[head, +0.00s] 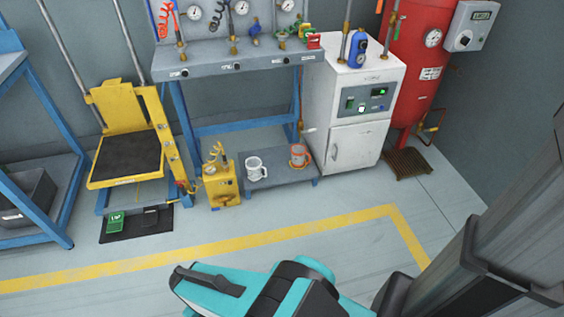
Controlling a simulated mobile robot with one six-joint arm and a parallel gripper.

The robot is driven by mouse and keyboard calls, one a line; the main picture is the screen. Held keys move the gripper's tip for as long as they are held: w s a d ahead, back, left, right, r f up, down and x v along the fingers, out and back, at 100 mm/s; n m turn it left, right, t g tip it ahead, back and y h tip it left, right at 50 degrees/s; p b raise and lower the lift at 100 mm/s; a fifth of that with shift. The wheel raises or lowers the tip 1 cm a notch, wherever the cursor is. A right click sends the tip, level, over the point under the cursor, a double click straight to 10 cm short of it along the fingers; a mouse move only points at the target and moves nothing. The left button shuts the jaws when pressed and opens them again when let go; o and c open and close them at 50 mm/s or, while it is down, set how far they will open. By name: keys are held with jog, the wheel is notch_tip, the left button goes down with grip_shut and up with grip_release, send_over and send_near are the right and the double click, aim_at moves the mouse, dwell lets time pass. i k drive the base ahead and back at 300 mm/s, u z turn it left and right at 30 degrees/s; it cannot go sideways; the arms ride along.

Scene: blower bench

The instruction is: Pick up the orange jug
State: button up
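The orange jug (299,156) stands upright on a low grey platform (275,178) under the bench, near the platform's right end. It looks small here, with an orange upper part and a paler base. A white jug (255,170) stands to its left on the same platform, apart from it. My gripper is not in view.
A yellow device (220,184) with a coiled hose stands left of the platform. A white cabinet (350,110) stands close on the right, with a red tank (418,70) beyond. The blue-legged bench (235,62) overhangs the platform. Floor in front is clear, with a yellow line (290,227).

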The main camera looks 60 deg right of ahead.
aim_at(298, 150)
jog(key=z, duration=0.8)
jog(key=k, duration=0.1)
jog(key=u, duration=1.85)
jog(key=k, duration=1.45)
jog(key=z, duration=0.8)
